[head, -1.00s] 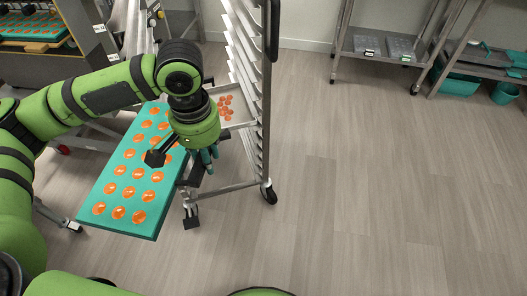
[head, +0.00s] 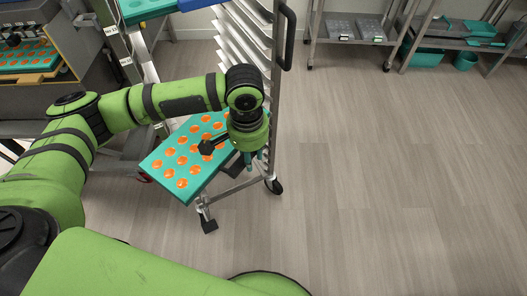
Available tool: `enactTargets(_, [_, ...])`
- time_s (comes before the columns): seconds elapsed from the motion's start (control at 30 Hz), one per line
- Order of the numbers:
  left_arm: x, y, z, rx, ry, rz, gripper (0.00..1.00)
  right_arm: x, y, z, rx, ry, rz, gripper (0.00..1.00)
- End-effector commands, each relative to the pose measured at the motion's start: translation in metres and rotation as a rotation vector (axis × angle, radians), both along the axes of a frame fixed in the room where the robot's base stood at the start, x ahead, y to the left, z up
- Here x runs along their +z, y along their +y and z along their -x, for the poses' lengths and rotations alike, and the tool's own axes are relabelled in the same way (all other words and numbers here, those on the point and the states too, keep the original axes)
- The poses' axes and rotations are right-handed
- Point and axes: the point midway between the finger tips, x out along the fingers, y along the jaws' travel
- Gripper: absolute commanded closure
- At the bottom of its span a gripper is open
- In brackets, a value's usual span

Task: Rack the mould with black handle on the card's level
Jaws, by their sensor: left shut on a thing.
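The mould (head: 159,164) is a teal slab with rows of orange gummies, in the middle left of the head view. A black handle (head: 207,147) shows at its right part, beside my wrist. My left gripper (head: 253,162) points down at the mould's right end and is shut on the mould; its fingers are partly hidden by the wrist. The mould reaches into the lower part of the metal rack (head: 276,85). My arm hides its far right end, so I cannot tell whether it rests on a rail. My right gripper is not in view.
Small numbered cards (head: 110,31) sit on an upright at upper left. Another teal mould (head: 145,9) is at the top edge. A machine (head: 30,55) stands at far left. Shelves with teal bins (head: 428,58) stand at upper right. The floor (head: 390,180) on the right is clear.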

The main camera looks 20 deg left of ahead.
Motion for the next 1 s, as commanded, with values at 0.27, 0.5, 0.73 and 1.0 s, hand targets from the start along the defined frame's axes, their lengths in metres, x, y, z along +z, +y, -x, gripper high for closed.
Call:
enactTargets(0.27, [-0.002,-0.041,0.013,-0.337,-0.003,-0.012,1.00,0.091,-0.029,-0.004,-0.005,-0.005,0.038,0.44])
enactTargets(0.5, [-0.014,-0.053,0.020,-0.459,-0.012,-0.021,1.00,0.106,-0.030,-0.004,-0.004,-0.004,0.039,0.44])
enactTargets(0.73, [-0.016,-0.054,0.020,-0.465,-0.013,-0.021,1.00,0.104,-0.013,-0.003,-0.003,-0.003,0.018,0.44])
enactTargets(1.0, [-0.012,-0.053,0.021,-0.463,-0.011,-0.021,1.00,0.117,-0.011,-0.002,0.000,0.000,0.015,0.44])
